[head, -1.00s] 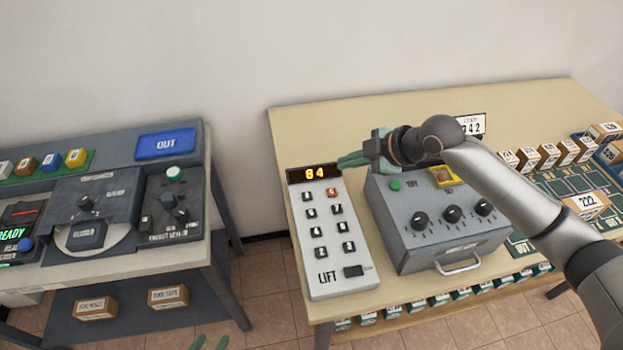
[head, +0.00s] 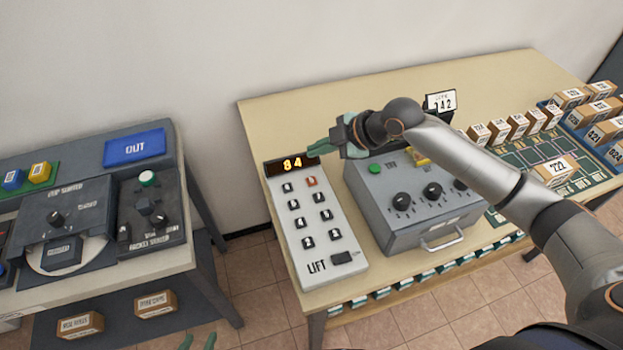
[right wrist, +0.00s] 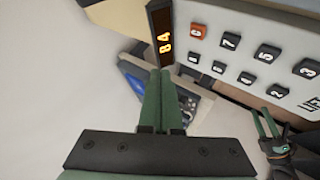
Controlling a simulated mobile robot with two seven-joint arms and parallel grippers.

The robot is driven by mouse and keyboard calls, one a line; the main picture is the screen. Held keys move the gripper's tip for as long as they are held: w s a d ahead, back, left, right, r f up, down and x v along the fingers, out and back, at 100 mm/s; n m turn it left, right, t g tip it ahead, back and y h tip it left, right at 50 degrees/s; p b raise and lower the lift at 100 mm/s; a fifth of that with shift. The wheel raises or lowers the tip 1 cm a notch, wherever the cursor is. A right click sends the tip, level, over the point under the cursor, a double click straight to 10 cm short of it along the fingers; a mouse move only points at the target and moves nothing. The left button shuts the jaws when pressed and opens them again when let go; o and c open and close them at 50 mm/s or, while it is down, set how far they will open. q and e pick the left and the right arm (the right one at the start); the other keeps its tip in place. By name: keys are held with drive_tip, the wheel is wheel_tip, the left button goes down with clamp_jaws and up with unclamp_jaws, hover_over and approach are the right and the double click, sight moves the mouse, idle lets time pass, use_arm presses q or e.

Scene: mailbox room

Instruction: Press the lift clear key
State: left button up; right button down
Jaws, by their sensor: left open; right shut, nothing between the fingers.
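The white lift panel (head: 303,238) stands on the tan table, with an orange display (head: 292,163) reading 84. Below it are one red key (head: 311,181) and several black keys. A wider black key (head: 342,257) sits beside the word LIFT; the tiny mark next to it is too small to read. My right gripper (head: 313,152) is shut and empty, its green fingers by the display end of the panel; in the right wrist view (right wrist: 160,75) they overlap the display's edge. My left gripper (head: 198,342) is open, low at the bottom edge, away from the panel.
A grey box with knobs (head: 418,200) and a front handle stands right of the panel, under my right forearm. A dark machine table (head: 150,262) is at the left, with a floor gap between. Small cartons (head: 553,171) and a green grid lie at the right.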

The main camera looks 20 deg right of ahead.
drive_tip(key=b, duration=0.4)
hover_over(317, 182)
wheel_tip(317, 182, down, 5)
drive_tip(key=shift+f, duration=0.1)
drive_tip(key=shift+f+b, duration=0.4)
drive_tip(key=shift+f, duration=0.4)
drive_tip(key=shift+f, duration=0.15)
idle(0.9)
drive_tip(key=shift+f, duration=0.3)
drive_tip(key=shift+f, duration=0.5)
idle(0.8)
drive_tip(key=shift+r+p, duration=0.7)
drive_tip(key=shift+r, duration=0.2)
